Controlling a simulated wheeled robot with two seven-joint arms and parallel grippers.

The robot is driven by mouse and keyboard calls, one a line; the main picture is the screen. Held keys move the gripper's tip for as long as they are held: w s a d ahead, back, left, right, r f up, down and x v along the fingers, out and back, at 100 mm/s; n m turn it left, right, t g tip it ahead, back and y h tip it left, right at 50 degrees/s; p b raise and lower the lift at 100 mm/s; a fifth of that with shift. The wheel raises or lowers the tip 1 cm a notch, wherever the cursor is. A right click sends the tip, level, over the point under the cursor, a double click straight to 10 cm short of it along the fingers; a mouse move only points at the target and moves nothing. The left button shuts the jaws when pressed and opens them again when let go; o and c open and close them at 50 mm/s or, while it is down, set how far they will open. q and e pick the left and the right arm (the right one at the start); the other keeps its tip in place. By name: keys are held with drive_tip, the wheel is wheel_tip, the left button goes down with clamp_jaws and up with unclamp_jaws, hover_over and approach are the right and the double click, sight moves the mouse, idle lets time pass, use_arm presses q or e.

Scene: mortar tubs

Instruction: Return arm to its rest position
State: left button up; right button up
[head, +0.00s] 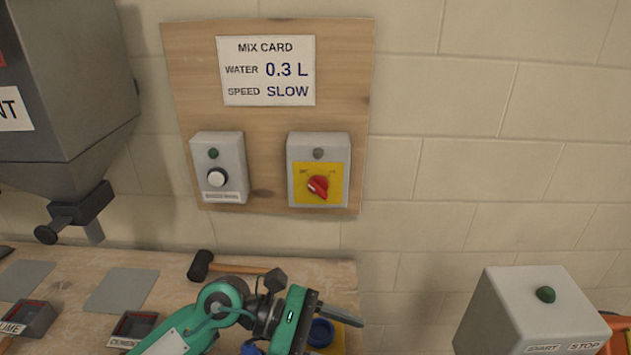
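My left arm, green and black, comes in from the bottom left over the workbench. My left gripper (350,316) is at the bottom middle, with a grey finger pointing right. Only one finger shows clearly, so I cannot tell whether it is open or shut. No held thing shows at it. It is in front of a blue round thing (321,333) on a yellow patch, partly hidden by the gripper. My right gripper is not in view.
A wooden board (270,120) on the wall carries a mix card (266,71), a white-button box (219,168) and a red-knob switch (319,170). A hopper (70,90) overhangs at left. A mallet (203,265) lies on the bench (170,258). A start/stop box (530,300) stands right.

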use_arm(q)
wheel_tip(320, 180, up, 6)
drive_tip(key=n+t+h, duration=0.2)
drive_tip(key=n+h, duration=0.3)
drive_tip(key=w+a+r+n+t+y, duration=0.1)
drive_tip(key=w+a+r+n+t, duration=0.2)
drive_tip(key=n+t, duration=0.65)
drive_tip(key=w+a+r+n+t+y, duration=0.1)
drive_tip(key=w+a+n+t, duration=0.35)
drive_tip(key=n+t, duration=0.5)
drive_tip(key=w+a+f+n+y, duration=0.1)
drive_tip(key=a+f+n+y, duration=1.5)
drive_tip(key=n, duration=0.7)
drive_tip(key=s+a+f+n+g+y, duration=0.3)
drive_tip(key=s+f+n+g, duration=0.6)
drive_tip(key=s+f+g, duration=0.95)
drive_tip(key=s+f+t+h, duration=0.1)
drive_tip(key=s+f, duration=0.1)
drive_tip(key=f, duration=1.3)
drive_tip(key=s+f+t, duration=0.2)
drive_tip(key=f, duration=1.3)
drive_tip(key=s+a+f+g, duration=0.1)
drive_tip(key=s+a+f, duration=0.1)
drive_tip(key=s+f, duration=0.7)
drive_tip(key=s+a+f, duration=0.1)
drive_tip(key=s+f, duration=0.8)
drive_tip(key=f, duration=0.1)
drive_tip(key=shift+s+a+f+g, duration=0.3)
drive_tip(key=shift+s+a+g, duration=0.05)
drive_tip(key=shift+a, duration=0.05)
